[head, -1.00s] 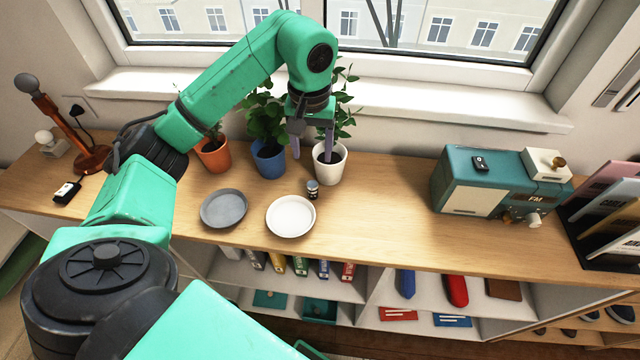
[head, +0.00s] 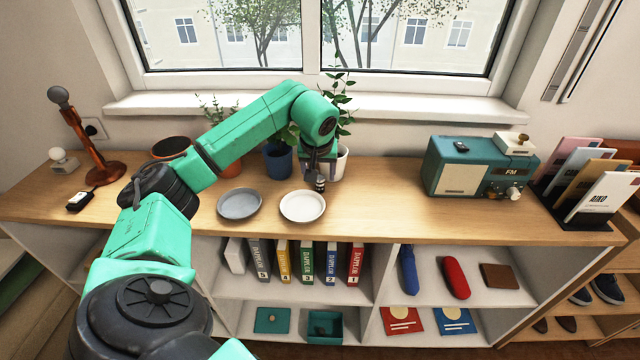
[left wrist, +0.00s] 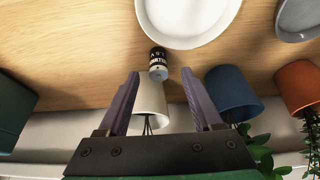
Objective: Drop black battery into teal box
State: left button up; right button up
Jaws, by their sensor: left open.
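The black battery (head: 320,186), a small dark cylinder with a pale label, stands on the wooden counter just right of the white plate. It also shows in the left wrist view (left wrist: 158,62). My left gripper (head: 320,174) is open and low over the counter at the battery. In the left wrist view its fingertips (left wrist: 160,75) lie on either side of the battery's near end, with gaps on both sides. The teal box (head: 338,330) is open-topped and sits on the bottom shelf below the counter; a dark shape shows inside. My right gripper is not in view.
A white plate (head: 302,206) and grey plate (head: 240,204) lie left of the battery. A white pot (head: 341,162) and blue pot (head: 277,163) stand close behind. A teal radio (head: 468,172) is at right. A flat teal piece (head: 272,320) lies beside the box.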

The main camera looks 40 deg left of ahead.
aim_at(320, 178)
pick_arm(q)
jog(key=x, duration=0.3)
jog(key=shift+w+f, duration=0.15)
jog(key=shift+f, duration=0.1)
jog(key=shift+w+a+f, duration=0.1)
jog(key=shift+w+f, duration=0.1)
jog(key=shift+f, duration=0.1)
jog(key=shift+s, duration=0.1)
grip_shut()
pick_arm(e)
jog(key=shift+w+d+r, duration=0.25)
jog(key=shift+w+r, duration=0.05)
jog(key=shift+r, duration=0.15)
pick_arm(q)
jog(key=shift+r, duration=0.15)
